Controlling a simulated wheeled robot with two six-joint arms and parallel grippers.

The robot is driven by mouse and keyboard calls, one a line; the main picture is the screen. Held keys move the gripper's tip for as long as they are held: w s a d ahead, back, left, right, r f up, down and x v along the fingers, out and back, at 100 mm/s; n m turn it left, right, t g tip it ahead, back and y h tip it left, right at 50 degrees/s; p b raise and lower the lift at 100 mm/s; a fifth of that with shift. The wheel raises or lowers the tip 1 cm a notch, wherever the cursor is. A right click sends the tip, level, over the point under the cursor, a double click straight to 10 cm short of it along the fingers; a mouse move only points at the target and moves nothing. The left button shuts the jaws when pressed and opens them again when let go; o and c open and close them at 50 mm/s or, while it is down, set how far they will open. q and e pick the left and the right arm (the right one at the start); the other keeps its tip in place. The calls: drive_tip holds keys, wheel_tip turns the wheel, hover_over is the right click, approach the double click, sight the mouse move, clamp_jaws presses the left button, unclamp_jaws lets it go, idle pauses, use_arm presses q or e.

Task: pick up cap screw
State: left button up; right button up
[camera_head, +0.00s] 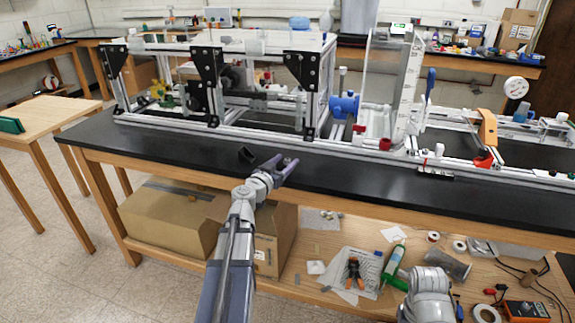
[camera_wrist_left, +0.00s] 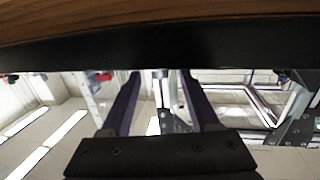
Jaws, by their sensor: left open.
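I cannot pick out the cap screw in either view; it is too small or hidden. My left gripper (camera_head: 283,163) reaches over the front edge of the black bench top (camera_head: 345,180), in front of the extrusion frame (camera_head: 270,128). Its two purple fingers are apart, with nothing visible between them. In the left wrist view the open fingers (camera_wrist_left: 160,80) point up the picture toward the dark bench edge, with frame parts behind them. My right gripper is not in view.
The frame carries black corner brackets (camera_head: 208,68), a blue knob (camera_head: 345,104) and an orange part (camera_head: 487,127). A narrow strip of bench in front of it is mostly clear. The shelf below holds a cardboard box (camera_head: 165,222) and loose items.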

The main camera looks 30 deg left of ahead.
use_arm(q)
drive_tip(key=shift+w+a+f, duration=0.1)
drive_tip(key=shift+w+f, duration=0.05)
drive_tip(key=shift+w, duration=1.2)
drive_tip(key=shift+w+a+f, duration=0.1)
drive_tip(key=shift+w, duration=1.2)
drive_tip(key=shift+s, duration=0.1)
clamp_jaws()
